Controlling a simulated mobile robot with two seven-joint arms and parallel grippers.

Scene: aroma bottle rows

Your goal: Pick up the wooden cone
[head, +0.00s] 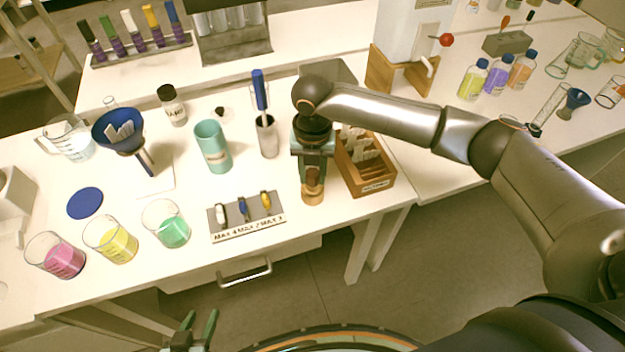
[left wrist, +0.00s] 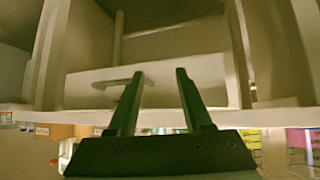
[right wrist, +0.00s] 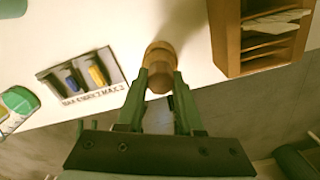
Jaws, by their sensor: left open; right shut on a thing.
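In the right wrist view the cone (right wrist: 160,57) shows a round tan top and sits between the fingertips. My right gripper (head: 314,172) reaches down from above and is shut on it. I cannot tell whether its base touches the table. My left gripper (head: 197,325) is low in front of the table, open and empty. In the left wrist view its fingers (left wrist: 155,75) are apart, facing the drawer front.
The wooden organiser box (head: 368,188) stands just right of the cone. A labelled grey tray (head: 247,229) with small droppers lies to the left. A teal cup (head: 213,147), a metal holder (head: 267,137) and beakers of coloured liquid (head: 172,228) stand further left.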

